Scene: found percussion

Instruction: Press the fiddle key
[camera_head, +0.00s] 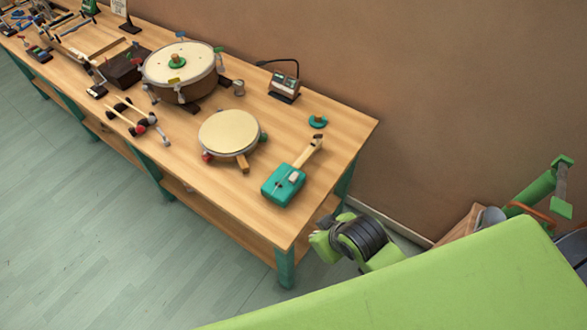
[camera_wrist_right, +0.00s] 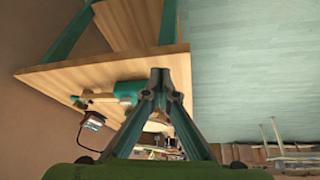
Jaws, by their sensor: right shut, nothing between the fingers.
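The fiddle is a teal box with a pale wooden neck (camera_head: 284,185) at the near right end of the workbench. A small pale piece, perhaps its key (camera_head: 294,177), sits on the body near the neck; I cannot be sure it is the key. The fiddle's teal body also shows in the right wrist view (camera_wrist_right: 128,90), partly behind my fingers. My right gripper (camera_wrist_right: 160,76) is shut and empty, its fingertips apparently apart from the fiddle. In the head view its fingertips cannot be made out. My left gripper is in neither view.
The wooden workbench (camera_head: 330,125) also holds a round pale drum (camera_head: 229,134), a larger drum (camera_head: 180,66), mallets (camera_head: 138,122), a small teal disc (camera_head: 317,121) and a metal device (camera_head: 285,87) near the wall. Bare wood surrounds the fiddle. Open floor lies left of the bench.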

